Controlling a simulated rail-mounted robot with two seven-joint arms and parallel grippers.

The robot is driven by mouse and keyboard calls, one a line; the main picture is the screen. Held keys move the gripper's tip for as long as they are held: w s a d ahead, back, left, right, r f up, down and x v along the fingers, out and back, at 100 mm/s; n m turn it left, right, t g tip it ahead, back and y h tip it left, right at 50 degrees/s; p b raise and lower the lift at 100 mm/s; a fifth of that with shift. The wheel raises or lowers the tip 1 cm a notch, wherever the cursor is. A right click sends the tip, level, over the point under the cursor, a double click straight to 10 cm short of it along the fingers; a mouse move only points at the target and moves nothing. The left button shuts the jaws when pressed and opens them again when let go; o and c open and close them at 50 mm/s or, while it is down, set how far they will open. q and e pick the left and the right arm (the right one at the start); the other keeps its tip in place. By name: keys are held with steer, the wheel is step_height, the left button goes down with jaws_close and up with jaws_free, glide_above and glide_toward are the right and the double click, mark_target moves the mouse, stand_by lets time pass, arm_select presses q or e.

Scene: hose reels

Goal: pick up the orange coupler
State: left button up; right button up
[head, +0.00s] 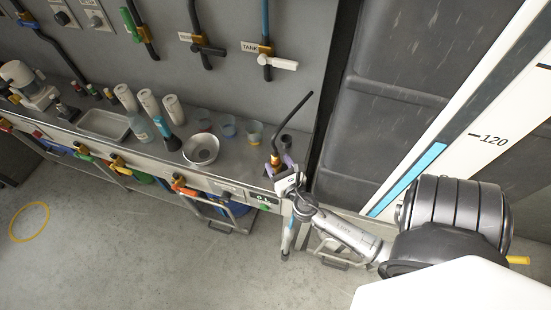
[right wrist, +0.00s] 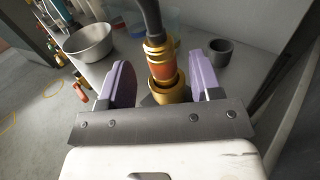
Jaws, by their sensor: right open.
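The orange coupler (right wrist: 163,70) has an orange band between brass collars. It stands between my right gripper's two purple fingers in the right wrist view, above a wider brass ring (right wrist: 172,92). A black hose (right wrist: 149,18) rises from its top. In the head view the coupler (head: 275,159) is small, at the right end of the bench. My right gripper (head: 281,168) is open around it there, and its fingers (right wrist: 162,63) show a gap on each side of the coupler in the wrist view. My left gripper is not in view.
A metal bowl (head: 201,149) and several small cups stand left of the coupler on the bench. A dark cup (right wrist: 220,51) stands close beyond the right finger. Hoses and valves hang on the wall panel (head: 232,72) behind. The floor (head: 130,255) in front is mostly clear.

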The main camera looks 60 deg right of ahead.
mark_target(273, 154)
steer(key=shift+x, duration=2.25)
steer(key=shift+s+d+r, duration=0.1)
jaws_close()
